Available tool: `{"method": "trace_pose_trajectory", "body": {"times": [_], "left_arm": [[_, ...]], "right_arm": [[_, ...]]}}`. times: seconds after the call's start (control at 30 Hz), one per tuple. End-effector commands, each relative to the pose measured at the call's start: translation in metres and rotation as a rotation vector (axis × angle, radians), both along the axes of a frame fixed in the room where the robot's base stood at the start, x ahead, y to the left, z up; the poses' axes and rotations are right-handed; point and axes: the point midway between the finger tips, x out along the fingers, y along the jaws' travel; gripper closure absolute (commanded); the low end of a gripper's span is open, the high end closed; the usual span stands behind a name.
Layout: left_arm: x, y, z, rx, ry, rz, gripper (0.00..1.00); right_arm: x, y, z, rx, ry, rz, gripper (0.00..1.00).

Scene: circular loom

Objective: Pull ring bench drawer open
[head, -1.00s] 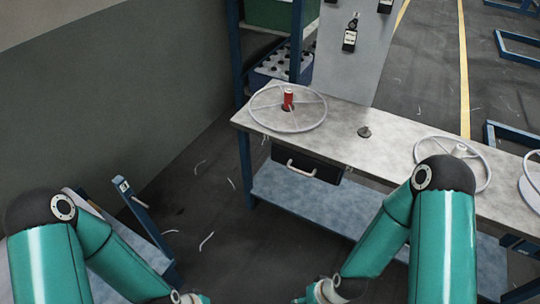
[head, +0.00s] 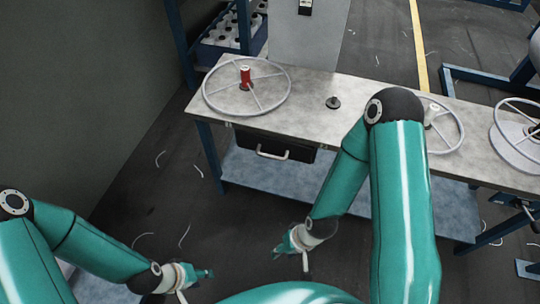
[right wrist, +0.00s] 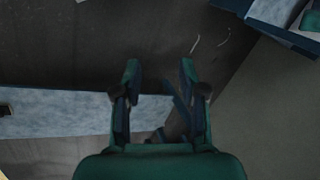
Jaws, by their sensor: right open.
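The ring bench (head: 300,92) is a long grey-topped table across the middle of the head view. Its black drawer (head: 303,155) hangs under the front edge, left of centre, with a pale bar handle (head: 272,155) on its front. My right gripper (head: 290,246) is below and in front of the drawer, apart from the handle. In the right wrist view my right gripper (right wrist: 160,68) is open, with nothing between its fingers. My left gripper (head: 200,275) is lower left in the head view, away from the bench; its opening is too small to tell.
White rings lie on the bench, one around a red spool (head: 245,77) at the left. A small dark cone (head: 333,102) stands between rings. A blue lower shelf (head: 240,172) runs under the drawer. The floor before the bench is clear apart from pale scraps.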

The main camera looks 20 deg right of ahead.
Motion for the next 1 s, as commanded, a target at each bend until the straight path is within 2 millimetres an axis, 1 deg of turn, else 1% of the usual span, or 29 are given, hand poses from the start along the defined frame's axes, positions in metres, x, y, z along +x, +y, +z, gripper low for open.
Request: {"method": "trace_pose_trajectory", "body": {"times": [0.07, 0.17, 0.27, 0.3, 0.33, 0.37, 0.4, 0.43, 0.5, 0.57, 0.6, 0.7, 0.8, 0.9, 1.0], "left_arm": [[0.0, 0.0, -0.007, 0.0, 0.0, 0.0, 0.6], [0.0, 0.0, -0.023, 0.0, 0.0, 0.0, 0.6], [0.0, 0.0, -0.048, 0.0, -0.001, 0.0, 0.6], [0.0, 0.0, -0.06, 0.0, 0.0, 0.0, 0.6], [0.0, 0.0, -0.07, 0.0, 0.0, 0.0, 0.6], [0.0, 0.0, -0.08, 0.0, 0.0, 0.0, 0.6], [0.0, 0.0, -0.094, 0.0, 0.0, 0.0, 0.6], [0.0, 0.0, -0.104, 0.0, 0.0, 0.0, 0.6], [0.0, 0.0, -0.126, 0.0, 0.0, 0.0, 0.6], [0.0, 0.0, -0.144, 0.0, 0.0, 0.0, 0.6], [0.0, 0.0, -0.155, 0.0, 0.0, 0.0, 0.6], [0.0, 0.0, -0.177, 0.0, 0.0, 0.0, 0.6], [0.0, 0.0, -0.191, 0.0, -0.001, 0.0, 0.6], [0.0, 0.0, -0.198, 0.0, -0.001, 0.0, 0.6], [0.0, 0.0, -0.2, 0.0, -0.001, 0.0, 0.6]], "right_arm": [[0.009, 0.001, -0.007, -0.013, -0.032, 0.014, 0.59], [0.033, 0.003, -0.023, -0.058, -0.131, 0.063, 0.59], [0.075, 0.005, -0.044, -0.158, -0.299, 0.154, 0.59], [0.095, 0.006, -0.052, -0.219, -0.381, 0.202, 0.59], [0.111, 0.007, -0.057, -0.273, -0.444, 0.242, 0.59], [0.127, 0.008, -0.061, -0.335, -0.506, 0.284, 0.59], [0.148, 0.009, -0.065, -0.428, -0.587, 0.342, 0.59], [0.163, 0.01, -0.066, -0.505, -0.642, 0.385, 0.59], [0.192, 0.011, -0.064, -0.703, -0.75, 0.487, 0.59], [0.21, 0.013, -0.058, -0.879, -0.807, 0.569, 0.59], [0.218, 0.014, -0.053, -0.997, -0.829, 0.618, 0.59], [0.228, 0.017, -0.036, -1.264, -0.829, 0.718, 0.59], [0.227, 0.021, -0.022, -1.463, -0.781, 0.79, 0.59], [0.224, 0.023, -0.011, -1.583, -0.73, 0.83, 0.59], [0.225, 0.021, -0.005, -1.638, -0.699, 0.848, 0.59]]}}
